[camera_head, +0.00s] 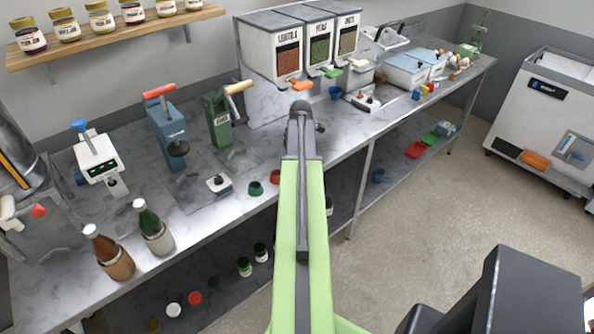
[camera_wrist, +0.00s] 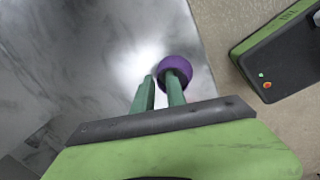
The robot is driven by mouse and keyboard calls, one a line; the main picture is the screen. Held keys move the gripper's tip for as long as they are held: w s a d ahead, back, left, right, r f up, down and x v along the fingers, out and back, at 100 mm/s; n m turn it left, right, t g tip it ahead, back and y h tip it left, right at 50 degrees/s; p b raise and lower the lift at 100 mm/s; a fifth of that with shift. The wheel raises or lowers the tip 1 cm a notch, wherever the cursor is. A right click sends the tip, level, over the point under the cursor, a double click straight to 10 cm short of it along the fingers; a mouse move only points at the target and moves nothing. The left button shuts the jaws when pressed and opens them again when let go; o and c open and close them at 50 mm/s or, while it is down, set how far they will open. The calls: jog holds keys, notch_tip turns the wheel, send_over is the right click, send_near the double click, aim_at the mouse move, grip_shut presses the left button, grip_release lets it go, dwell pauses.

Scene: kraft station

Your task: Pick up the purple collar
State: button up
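The purple collar (camera_wrist: 186,65) shows in the wrist view as a small round purple piece above the grey marble worktop. It is at the tip of the right finger of my gripper (camera_wrist: 160,77), which covers part of it. Whether that finger is in front of the collar or inside its ring, I cannot tell. The two green fingers stand a little apart, with a narrow gap between the tips. The left finger appears just clear of the collar. In the head view my arm reaches over the worktop, and I cannot see the collar there.
Green (camera_head: 255,188) and orange-red (camera_head: 276,177) collars lie near the worktop's (camera_head: 232,204) front edge, left of my arm. Two sleeved bottles (camera_head: 109,252) stand further left. Lever presses (camera_head: 168,130) and grain dispensers (camera_head: 290,45) line the back.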

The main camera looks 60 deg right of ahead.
grip_shut()
